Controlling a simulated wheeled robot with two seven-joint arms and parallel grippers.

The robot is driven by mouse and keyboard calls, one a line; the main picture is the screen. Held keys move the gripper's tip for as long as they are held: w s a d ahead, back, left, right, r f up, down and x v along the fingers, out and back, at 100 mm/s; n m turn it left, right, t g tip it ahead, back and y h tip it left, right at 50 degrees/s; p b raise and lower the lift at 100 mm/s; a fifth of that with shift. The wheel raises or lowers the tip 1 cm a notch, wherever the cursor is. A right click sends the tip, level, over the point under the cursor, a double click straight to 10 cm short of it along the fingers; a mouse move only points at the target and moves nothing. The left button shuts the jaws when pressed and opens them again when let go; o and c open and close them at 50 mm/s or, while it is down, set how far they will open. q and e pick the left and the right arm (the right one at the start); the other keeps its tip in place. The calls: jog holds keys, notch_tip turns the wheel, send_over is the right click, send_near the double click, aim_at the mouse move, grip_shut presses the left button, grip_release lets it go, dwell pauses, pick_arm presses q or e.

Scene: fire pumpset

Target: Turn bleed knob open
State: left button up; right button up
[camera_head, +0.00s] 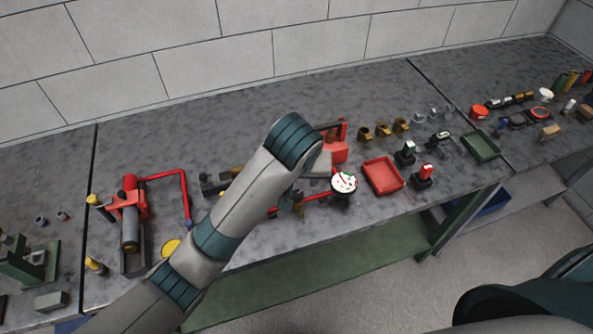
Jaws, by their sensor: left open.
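My left arm crosses the middle of the view and bends down at its far end. My left gripper (291,201) is open, small and partly hidden by my wrist, low over the red pump pipework. A gauge with a white face (344,182) stands just right of it. A red pipe (318,196) runs between the gripper area and the gauge. I cannot make out the bleed knob; it may be behind my wrist or too small to tell. Whether the gripper touches anything cannot be told. My right gripper is not in view.
A red tray (382,190) lies right of the gauge, near two small switch units. A red block-shaped fixture (333,142) stands behind my wrist. A red clamp with a cylinder (130,205) is at the left. A green tray (480,157) lies farther right.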

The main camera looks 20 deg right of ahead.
pick_arm(q)
jog(key=shift+p+v, duration=0.35)
jog(key=shift+v, duration=0.6)
jog(key=shift+a, duration=0.1)
jog(key=shift+c, duration=0.3)
